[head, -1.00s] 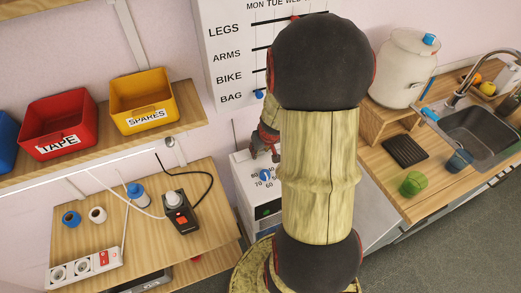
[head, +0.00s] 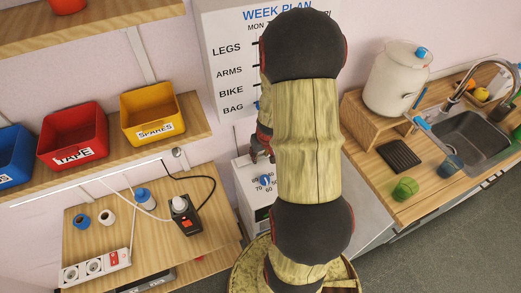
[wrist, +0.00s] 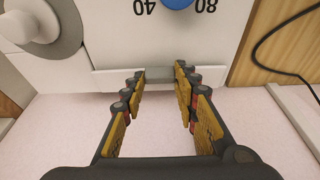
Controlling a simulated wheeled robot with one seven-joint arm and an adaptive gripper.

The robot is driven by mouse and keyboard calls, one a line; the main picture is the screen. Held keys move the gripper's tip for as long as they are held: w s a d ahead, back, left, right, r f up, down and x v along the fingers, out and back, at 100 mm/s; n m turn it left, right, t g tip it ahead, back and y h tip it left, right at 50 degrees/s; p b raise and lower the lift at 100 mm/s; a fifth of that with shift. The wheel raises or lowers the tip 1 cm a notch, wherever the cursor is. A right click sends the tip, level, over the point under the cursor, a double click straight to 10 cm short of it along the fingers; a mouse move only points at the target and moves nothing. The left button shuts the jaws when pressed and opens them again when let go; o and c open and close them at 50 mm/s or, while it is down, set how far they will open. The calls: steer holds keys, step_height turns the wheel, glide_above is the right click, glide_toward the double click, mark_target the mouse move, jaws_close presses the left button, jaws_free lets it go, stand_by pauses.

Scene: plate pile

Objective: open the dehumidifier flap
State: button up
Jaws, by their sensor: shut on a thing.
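The dehumidifier (head: 246,190) is a white box with a blue dial (head: 265,181) against the wall, partly behind my arm. In the wrist view its front shows upside down, with the dial (wrist: 177,3) at the top edge. A grey lip of the flap (wrist: 158,73) runs along the edge of the white body, between my fingertips. My gripper (wrist: 160,77) is shut on this lip, its fingers held apart by it. In the head view my gripper (head: 262,150) is just above the dial, partly hidden by my arm. How far the flap stands open cannot be told.
A wooden bench (head: 90,243) with a power strip (head: 95,265) and a black device with a cable (head: 185,215) is at left. Bins stand on the shelf above. A counter with a sink (head: 468,138) and a white crock (head: 397,80) is at right.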

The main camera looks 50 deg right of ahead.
steer(key=shift+w+d+r+p, duration=0.15)
steer(key=shift+r+p, duration=0.05)
steer(key=shift+p, duration=0.95)
steer(key=o, duration=1.1)
steer(key=shift+f, duration=0.1)
steer(key=v, duration=1.2)
steer(key=shift+w, duration=0.15)
